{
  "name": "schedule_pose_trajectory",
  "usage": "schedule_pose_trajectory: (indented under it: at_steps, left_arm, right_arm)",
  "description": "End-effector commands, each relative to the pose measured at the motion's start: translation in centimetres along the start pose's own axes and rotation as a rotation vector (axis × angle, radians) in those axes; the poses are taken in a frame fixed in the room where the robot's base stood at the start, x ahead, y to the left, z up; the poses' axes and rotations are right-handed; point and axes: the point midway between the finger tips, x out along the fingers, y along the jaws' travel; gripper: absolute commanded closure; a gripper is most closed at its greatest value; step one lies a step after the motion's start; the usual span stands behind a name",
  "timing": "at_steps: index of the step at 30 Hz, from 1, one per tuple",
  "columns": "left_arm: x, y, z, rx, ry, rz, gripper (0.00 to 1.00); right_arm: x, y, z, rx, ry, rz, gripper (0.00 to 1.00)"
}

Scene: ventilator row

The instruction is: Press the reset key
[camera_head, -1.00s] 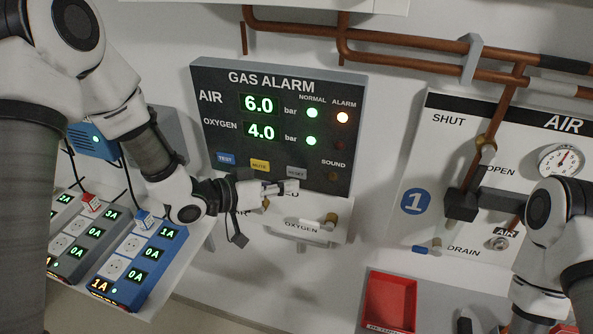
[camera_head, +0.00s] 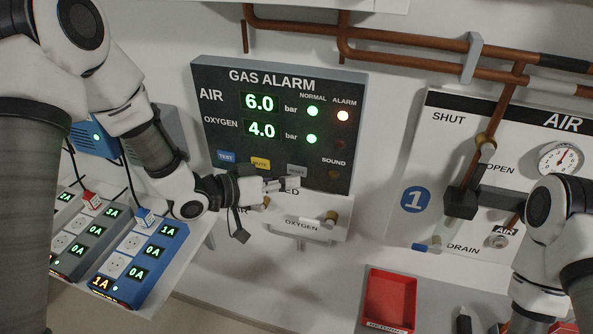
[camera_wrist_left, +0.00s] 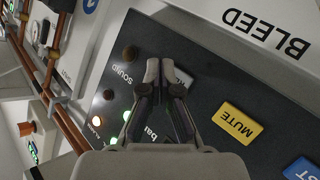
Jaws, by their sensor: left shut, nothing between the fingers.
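The grey reset key (camera_head: 297,170) is at the right end of the key row on the dark gas alarm panel (camera_head: 232,107). My left gripper (camera_head: 291,184) is shut and empty, its fingertips just below the key in the head view. In the left wrist view the closed fingertips (camera_wrist_left: 160,72) lie beside the grey key (camera_wrist_left: 183,78) and hide part of it. I cannot tell whether they touch it. The red-orange alarm lamp (camera_head: 343,116) is lit, as are the green normal lamps (camera_head: 312,112). My right gripper is not in view.
The yellow mute key (camera_head: 260,163) and blue test key (camera_head: 226,157) are left of the reset key. Bleed and oxygen fittings (camera_head: 331,217) project just below the panel. A red tray (camera_head: 390,298) is lower right; a valve handle (camera_head: 480,202) projects at right.

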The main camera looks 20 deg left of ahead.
Motion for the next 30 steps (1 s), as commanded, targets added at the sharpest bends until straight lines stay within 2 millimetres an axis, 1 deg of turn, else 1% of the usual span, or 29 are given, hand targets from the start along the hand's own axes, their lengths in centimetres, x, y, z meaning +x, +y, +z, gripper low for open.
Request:
schedule_pose_trajectory:
  at_steps: [13,22,30]
  left_arm:
    - [0.0,0.0,-0.01,0.0,0.0,0.0,1.0]
    - [0.58,-0.41,-0.44,-0.001,-0.001,0.0,1.0]
    - [0.59,-0.42,-0.44,0.0,0.0,0.0,1.0]
  right_arm:
    - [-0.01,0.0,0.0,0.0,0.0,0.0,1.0]
    - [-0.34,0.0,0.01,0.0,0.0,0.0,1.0]
    - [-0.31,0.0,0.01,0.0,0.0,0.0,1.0]
